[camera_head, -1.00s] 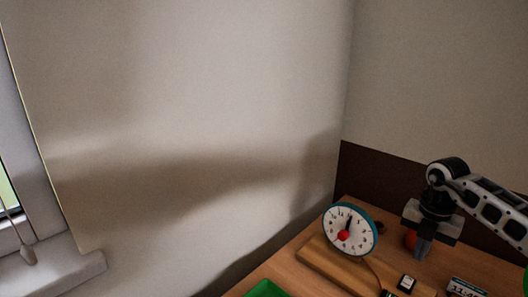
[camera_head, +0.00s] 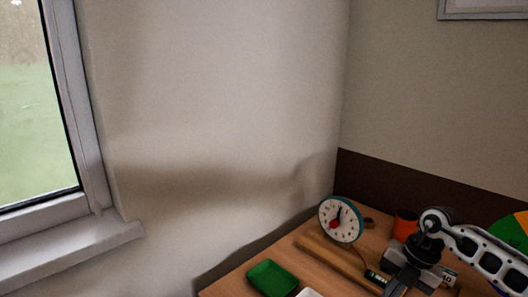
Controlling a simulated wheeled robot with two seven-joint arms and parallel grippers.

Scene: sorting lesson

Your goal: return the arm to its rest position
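One arm of mine comes in from the right, over the wooden table (camera_head: 237,286). Its gripper, my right gripper (camera_head: 396,287), points down and to the left near the bottom edge of the picture. My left gripper is not in view.
A toy clock (camera_head: 341,219) stands behind a wooden strip (camera_head: 334,262). A green tray (camera_head: 272,278) and part of a white tray (camera_head: 309,293) are at the front left. Walls border the table.

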